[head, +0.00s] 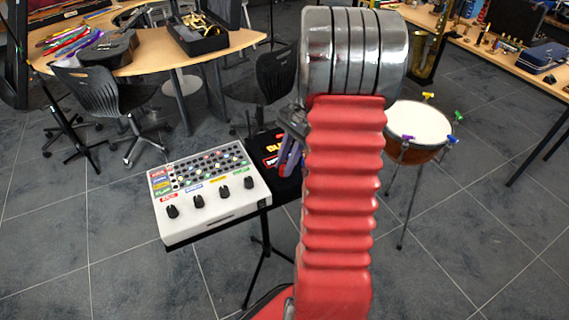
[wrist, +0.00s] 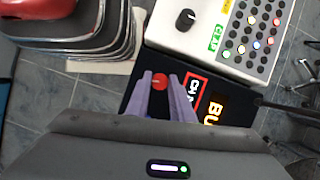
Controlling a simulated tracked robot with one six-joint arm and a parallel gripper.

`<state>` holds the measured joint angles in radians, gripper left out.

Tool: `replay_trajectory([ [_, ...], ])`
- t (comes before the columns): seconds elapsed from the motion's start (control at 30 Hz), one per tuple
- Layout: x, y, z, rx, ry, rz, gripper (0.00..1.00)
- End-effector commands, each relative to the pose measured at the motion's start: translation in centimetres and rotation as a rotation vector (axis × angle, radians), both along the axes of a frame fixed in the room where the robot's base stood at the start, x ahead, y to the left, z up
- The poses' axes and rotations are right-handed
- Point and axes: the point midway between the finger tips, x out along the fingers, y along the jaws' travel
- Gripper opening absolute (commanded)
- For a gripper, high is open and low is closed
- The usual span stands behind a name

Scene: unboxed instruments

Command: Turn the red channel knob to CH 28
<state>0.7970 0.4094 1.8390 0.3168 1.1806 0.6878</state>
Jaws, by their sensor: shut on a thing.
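The red channel knob (wrist: 160,83) shows in the wrist view on a black panel (wrist: 137,104), between the tips of my gripper (wrist: 161,77). The two pale purple fingers are shut on it, one at each side. A red-framed label (wrist: 196,88) starting "CH" lies to the right of the fingers, partly cut off by them. I cannot read which channel the knob points at.
A white drum machine (head: 212,190) with several black knobs and coloured buttons stands left of the black unit on a stand. Orange display letters "BU" (wrist: 211,113) are partly visible. A drum (head: 417,123) stands to the right; chairs and tables are behind.

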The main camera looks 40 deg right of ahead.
Motion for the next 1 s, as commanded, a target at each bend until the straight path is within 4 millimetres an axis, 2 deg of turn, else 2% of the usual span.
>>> replay_trajectory([
  [0.3, 0.25, -0.32, 0.11, -0.010, -0.008, 0.000, 0.00],
  [0.33, 0.25, -0.32, 0.11, -0.010, -0.008, 0.000, 0.22],
  [0.6, 0.15, -0.18, 0.07, -0.005, -0.005, 0.000, 0.39],
  [0.87, 0.09, -0.16, 0.13, -0.003, -0.003, 0.000, 0.39],
  [1.0, 0.11, -0.48, 0.83, -0.004, -0.004, -0.001, 0.39],
])
